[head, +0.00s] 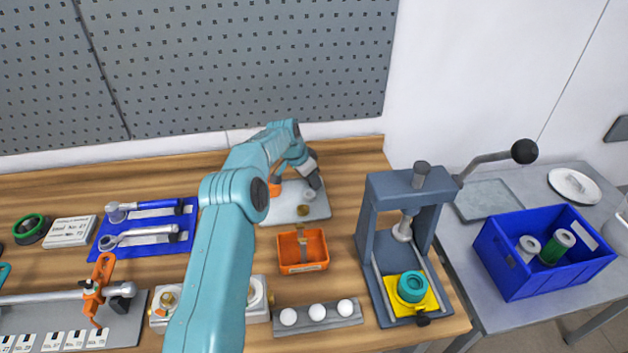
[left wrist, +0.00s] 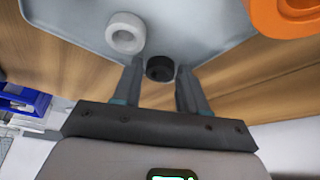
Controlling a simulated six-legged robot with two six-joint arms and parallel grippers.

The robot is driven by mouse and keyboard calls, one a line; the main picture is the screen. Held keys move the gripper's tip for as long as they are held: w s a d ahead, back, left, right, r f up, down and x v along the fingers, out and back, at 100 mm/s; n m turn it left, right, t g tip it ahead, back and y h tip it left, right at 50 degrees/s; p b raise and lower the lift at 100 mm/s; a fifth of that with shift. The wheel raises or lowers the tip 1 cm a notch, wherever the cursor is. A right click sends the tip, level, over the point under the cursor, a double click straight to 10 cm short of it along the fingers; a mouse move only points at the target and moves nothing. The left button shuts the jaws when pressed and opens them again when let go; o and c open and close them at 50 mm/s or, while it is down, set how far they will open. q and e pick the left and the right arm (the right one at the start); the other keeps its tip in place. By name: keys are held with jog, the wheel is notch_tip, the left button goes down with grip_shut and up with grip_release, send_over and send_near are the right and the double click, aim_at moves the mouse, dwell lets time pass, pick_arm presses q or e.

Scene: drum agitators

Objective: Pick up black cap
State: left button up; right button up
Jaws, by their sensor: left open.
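The black cap (left wrist: 160,69) is a small dark ring-shaped piece on a light grey tray (left wrist: 75,28) in the left wrist view. It lies between the two fingertips of my left gripper (left wrist: 160,65), which is open, with a finger on either side. I cannot tell whether either finger touches it. In the head view my left gripper (head: 315,182) reaches down over the tray (head: 290,217) at the back of the bench; the cap cannot be made out there. My right gripper is not in view.
A white ring (left wrist: 125,33) lies close beside the cap, and an orange part (left wrist: 285,18) is at the upper right. An orange bin (head: 302,266) stands in front of the tray. A grey press (head: 375,230) stands to its right, a blue tool mat (head: 100,240) left.

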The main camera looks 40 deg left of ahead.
pick_arm(q)
jog(key=shift+w+f, duration=0.1)
jog(key=shift+f, duration=0.05)
jog(key=c, duration=0.7)
jog(key=shift+o, duration=0.2)
